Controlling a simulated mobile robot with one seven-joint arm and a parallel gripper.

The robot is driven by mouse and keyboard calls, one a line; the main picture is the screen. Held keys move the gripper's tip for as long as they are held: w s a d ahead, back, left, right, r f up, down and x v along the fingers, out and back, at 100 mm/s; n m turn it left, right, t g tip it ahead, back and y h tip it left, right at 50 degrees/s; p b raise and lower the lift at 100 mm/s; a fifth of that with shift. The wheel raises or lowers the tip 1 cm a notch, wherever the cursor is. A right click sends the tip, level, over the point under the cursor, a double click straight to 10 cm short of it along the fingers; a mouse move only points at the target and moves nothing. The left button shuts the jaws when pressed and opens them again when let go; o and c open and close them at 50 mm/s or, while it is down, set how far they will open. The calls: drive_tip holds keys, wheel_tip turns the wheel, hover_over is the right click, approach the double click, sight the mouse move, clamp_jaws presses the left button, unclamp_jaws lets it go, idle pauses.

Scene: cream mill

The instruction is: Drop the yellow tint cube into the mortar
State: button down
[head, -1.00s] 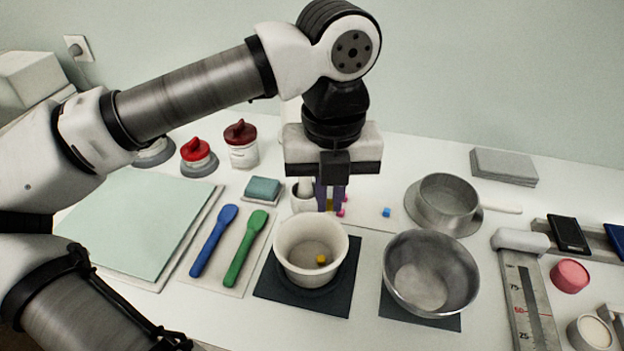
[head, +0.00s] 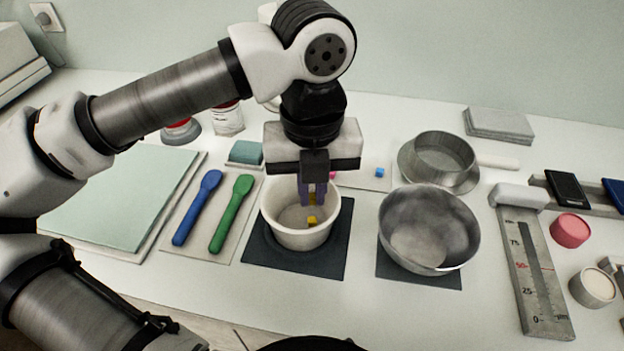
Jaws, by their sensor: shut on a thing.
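The mortar (head: 272,228) is a cream, thick-walled bowl on a dark square mat. A yellow cube (head: 312,221) lies on its floor. My gripper (head: 312,200) points down over the back part of the mortar opening. It is shut on a second yellow cube (head: 312,198), which shows small between the purple fingers. The fingertips appear at or just above rim level; the exact height is hard to tell. The gripper body hides part of the back rim and the area behind it.
A steel bowl (head: 449,262) stands right of the mortar, with a sieve (head: 444,158) behind it. Blue (head: 197,209) and green (head: 232,213) spatulas lie left. A blue cube (head: 379,173) and a partly hidden pink cube (head: 333,175) lie behind the mortar.

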drive_tip(key=c, duration=1.5)
unclamp_jaws()
drive_tip(key=shift+o, duration=0.2)
wheel_tip(320, 180, up, 14)
drive_tip(key=shift+b, duration=0.35)
drive_tip(key=shift+f, duration=0.1)
